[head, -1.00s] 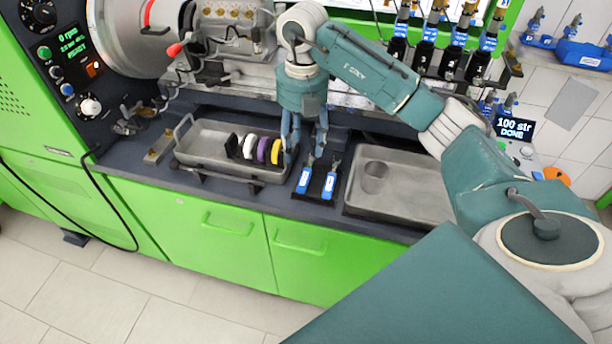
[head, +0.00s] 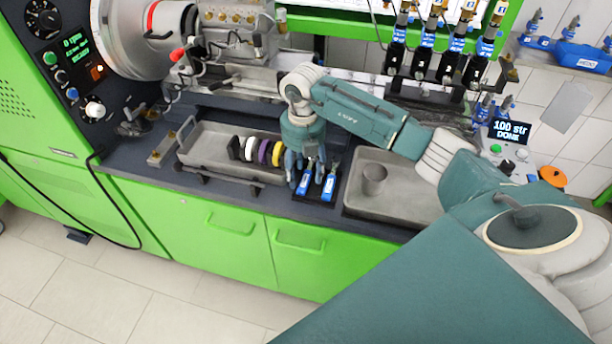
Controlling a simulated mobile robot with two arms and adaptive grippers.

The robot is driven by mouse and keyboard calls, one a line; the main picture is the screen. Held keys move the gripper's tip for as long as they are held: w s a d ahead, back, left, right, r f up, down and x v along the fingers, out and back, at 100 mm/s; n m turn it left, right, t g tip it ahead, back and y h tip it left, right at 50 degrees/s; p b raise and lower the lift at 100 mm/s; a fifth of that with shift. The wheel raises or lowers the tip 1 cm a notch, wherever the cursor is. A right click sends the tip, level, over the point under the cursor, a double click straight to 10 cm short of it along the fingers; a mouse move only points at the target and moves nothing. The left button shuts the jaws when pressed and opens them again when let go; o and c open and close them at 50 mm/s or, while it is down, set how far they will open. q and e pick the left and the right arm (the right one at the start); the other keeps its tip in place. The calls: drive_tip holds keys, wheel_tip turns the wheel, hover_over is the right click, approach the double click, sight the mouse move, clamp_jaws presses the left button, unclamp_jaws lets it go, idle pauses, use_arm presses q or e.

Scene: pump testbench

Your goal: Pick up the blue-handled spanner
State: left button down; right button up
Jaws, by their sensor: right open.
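Two blue-handled tools lie side by side in a black holder on the bench's front edge. The left tool (head: 304,185) is partly covered by my right gripper, and the right tool (head: 329,187) shows more fully, its metal end pointing away. They are too small to tell which is the spanner. My right gripper (head: 305,180) points down with its fingers apart, low over the left tool. I cannot tell whether the fingers touch it. My left gripper is not in view.
A metal tray (head: 215,153) with white, purple and yellow rings (head: 264,151) stands close on the left. A second metal tray (head: 408,200) holding a cup (head: 374,178) stands on the right. Injectors (head: 440,45) hang above at the back.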

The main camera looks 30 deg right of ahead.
clamp_jaws()
drive_tip(key=shift+r, duration=0.1)
wheel_tip(320, 180, up, 11)
drive_tip(key=b, duration=0.2)
wheel_tip(320, 180, up, 9)
hover_over(303, 175)
drive_tip(key=shift+s+p, duration=0.2)
drive_tip(key=shift+p, duration=0.2)
